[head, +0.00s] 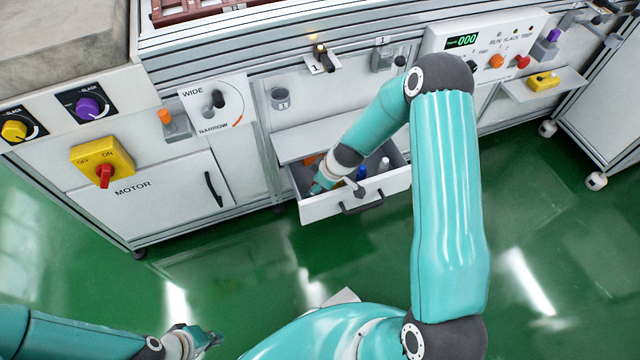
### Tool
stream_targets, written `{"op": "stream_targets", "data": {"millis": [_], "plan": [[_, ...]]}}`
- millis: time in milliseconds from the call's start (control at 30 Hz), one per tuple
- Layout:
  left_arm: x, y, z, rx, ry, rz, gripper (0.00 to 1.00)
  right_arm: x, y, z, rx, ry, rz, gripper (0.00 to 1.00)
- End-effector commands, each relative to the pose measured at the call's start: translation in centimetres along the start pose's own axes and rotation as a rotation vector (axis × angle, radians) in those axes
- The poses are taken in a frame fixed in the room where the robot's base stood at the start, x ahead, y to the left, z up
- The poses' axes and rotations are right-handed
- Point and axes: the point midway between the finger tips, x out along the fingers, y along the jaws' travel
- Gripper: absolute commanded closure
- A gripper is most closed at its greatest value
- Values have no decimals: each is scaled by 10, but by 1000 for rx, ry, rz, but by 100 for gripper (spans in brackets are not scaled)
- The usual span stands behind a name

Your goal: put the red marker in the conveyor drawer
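The conveyor drawer (398,181) is pulled open below a grey ledge under the conveyor. My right arm reaches down into it, with its gripper (322,184) at the drawer's left part; the fingers are too hidden to tell open from shut. I cannot make out the red marker; the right gripper and wrist cover part of the drawer. My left gripper (210,338) is low at the left, over the green floor and away from the drawer. Its fingers are small and seen edge-on, so I cannot tell whether they are open.
Inside the drawer are an orange item (311,160), a blue item (361,172) and a white item (384,164). The motor cabinet (150,205) stands left of the drawer. A control panel (490,50) and a small shelf with a yellow device (543,81) are at the right.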

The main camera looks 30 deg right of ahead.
Motion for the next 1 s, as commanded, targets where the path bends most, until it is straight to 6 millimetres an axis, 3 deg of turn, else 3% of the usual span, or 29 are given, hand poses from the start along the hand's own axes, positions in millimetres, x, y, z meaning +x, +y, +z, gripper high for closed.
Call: {"op": "stream_targets", "data": {"millis": [300, 500, 700, 1000], "plan": [[-9, 3, 0, 0, 0, 0, 100, -66, 1, -1, 9, -2, 4, 45], [-13, 5, 0, 0, 0, 0, 100, -96, 0, -1, 8, -1, 1, 45], [-15, 5, 0, 0, 0, 0, 100, -107, -1, 0, 7, -2, -1, 45], [-14, 5, 0, 0, 0, 0, 100, -107, -1, 0, 7, -2, -1, 45]]}}
